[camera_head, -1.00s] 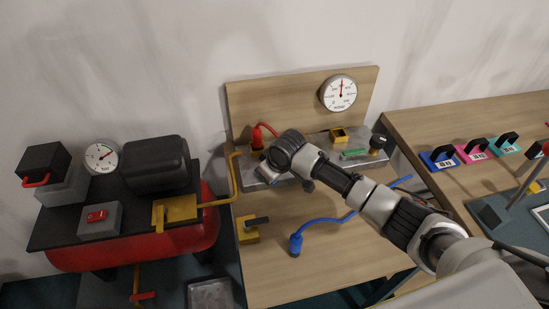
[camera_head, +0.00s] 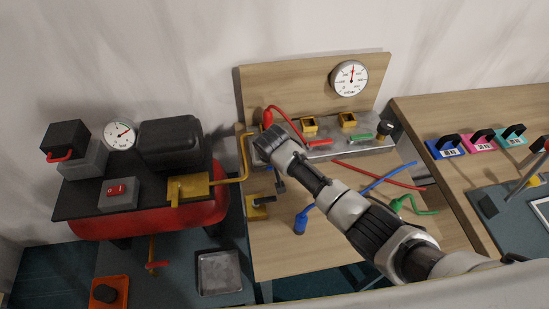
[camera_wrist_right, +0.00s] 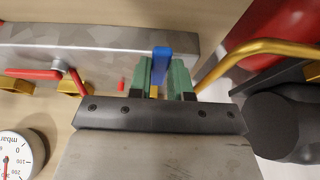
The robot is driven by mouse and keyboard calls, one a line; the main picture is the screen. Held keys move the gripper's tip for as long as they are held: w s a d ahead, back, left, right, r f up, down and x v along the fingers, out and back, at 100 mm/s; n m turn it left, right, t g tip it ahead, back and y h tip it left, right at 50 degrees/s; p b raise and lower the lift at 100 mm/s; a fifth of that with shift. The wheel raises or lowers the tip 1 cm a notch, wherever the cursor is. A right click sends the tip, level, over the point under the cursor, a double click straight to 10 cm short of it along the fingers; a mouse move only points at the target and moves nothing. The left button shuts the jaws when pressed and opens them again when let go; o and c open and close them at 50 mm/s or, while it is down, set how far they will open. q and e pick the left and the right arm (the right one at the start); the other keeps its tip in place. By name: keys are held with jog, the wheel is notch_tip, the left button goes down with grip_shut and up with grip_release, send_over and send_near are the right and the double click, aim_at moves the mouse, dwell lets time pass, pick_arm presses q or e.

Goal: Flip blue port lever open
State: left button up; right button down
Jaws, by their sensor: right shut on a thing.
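The grey port block (camera_head: 345,143) sits at the foot of the upright wooden board. It also shows, turned over, in the right wrist view (camera_wrist_right: 100,42). The blue lever (camera_wrist_right: 162,62) stands at one end of the block in the right wrist view, between the two green fingers of my right gripper (camera_wrist_right: 164,78), which is shut on it. In the head view, my right wrist hides the blue port, the lever and the fingertips. My left gripper is not in view.
A red lever (camera_head: 318,142) and a green lever (camera_head: 361,136) lie along the block, with yellow ports behind. Blue (camera_head: 300,223), red (camera_head: 400,181) and green hoses lie on the wooden bench. A red tank (camera_head: 140,218) with a yellow pipe stands left.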

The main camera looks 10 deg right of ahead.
dwell(0.4)
jog(key=c, duration=1)
grip_release()
jog(key=shift+c, duration=0.2)
jog(key=v, duration=1)
jog(key=shift+s+r, duration=0.2)
jog(key=shift+r, duration=0.15)
jog(key=shift+a, duration=0.1)
